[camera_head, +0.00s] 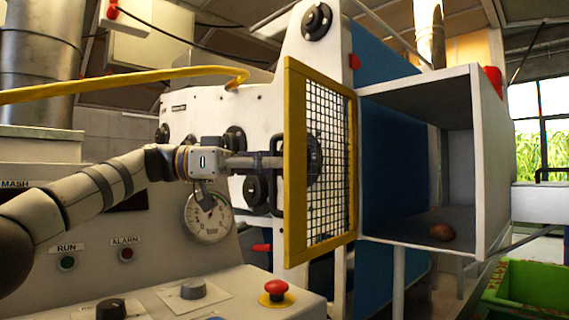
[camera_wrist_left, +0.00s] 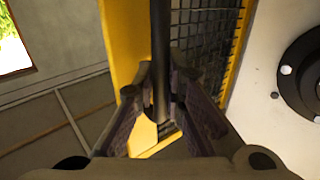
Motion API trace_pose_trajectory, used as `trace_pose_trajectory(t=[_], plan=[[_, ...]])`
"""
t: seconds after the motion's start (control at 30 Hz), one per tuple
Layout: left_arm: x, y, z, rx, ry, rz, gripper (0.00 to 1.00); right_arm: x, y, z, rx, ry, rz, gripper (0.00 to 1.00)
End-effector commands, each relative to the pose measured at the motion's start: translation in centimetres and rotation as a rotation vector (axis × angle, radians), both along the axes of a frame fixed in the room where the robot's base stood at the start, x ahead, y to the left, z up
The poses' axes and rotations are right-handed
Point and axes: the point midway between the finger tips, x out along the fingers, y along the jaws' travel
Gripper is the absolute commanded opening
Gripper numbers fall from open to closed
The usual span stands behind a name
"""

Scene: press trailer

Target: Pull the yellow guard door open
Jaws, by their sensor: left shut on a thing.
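The yellow guard door (camera_head: 295,170), a yellow frame with wire mesh, stands swung out from the white box (camera_head: 490,150), whose front is open to view. The door's edge nearest the box meets the box's left side. My left gripper (camera_head: 268,162) comes in from the left and is shut on the black door handle (camera_head: 275,196). In the left wrist view the fingers (camera_wrist_left: 160,108) close around the upright black bar (camera_wrist_left: 160,50), in front of the yellow frame (camera_wrist_left: 130,40) and mesh. My right gripper is out of view.
A brown lump (camera_head: 441,232) lies inside the box. A control panel with a red stop button (camera_head: 277,288), knobs and a dial gauge (camera_head: 208,216) lies below my left arm. A yellow hose (camera_head: 130,82) runs above it. A green crate (camera_head: 530,290) stands at lower right.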

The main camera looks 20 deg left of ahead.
Motion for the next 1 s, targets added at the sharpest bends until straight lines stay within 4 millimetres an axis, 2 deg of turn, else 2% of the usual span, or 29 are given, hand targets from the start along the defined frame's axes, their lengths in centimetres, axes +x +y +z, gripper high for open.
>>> trace_pose_trajectory(t=[0.27, 0.7, 0.73, 0.8, 0.83, 1.0], plan=[[0.58, 0.89, -0.08, 0.000, 0.003, 0.003, 0.00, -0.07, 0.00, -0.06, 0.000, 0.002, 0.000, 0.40], [0.64, 0.97, -0.03, -0.001, 0.002, 0.003, 0.00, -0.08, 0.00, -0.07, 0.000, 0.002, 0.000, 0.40], [0.64, 0.97, -0.03, -0.001, 0.002, 0.003, 0.12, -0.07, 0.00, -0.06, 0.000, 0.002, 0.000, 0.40], [0.64, 0.97, -0.03, -0.001, 0.002, 0.003, 0.28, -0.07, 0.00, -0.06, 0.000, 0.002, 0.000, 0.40], [0.64, 0.96, -0.03, -0.001, 0.002, 0.003, 0.31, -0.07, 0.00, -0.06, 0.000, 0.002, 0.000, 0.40], [0.63, 0.94, -0.02, 0.000, 0.001, 0.002, 0.31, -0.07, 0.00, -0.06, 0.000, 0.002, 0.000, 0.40]])
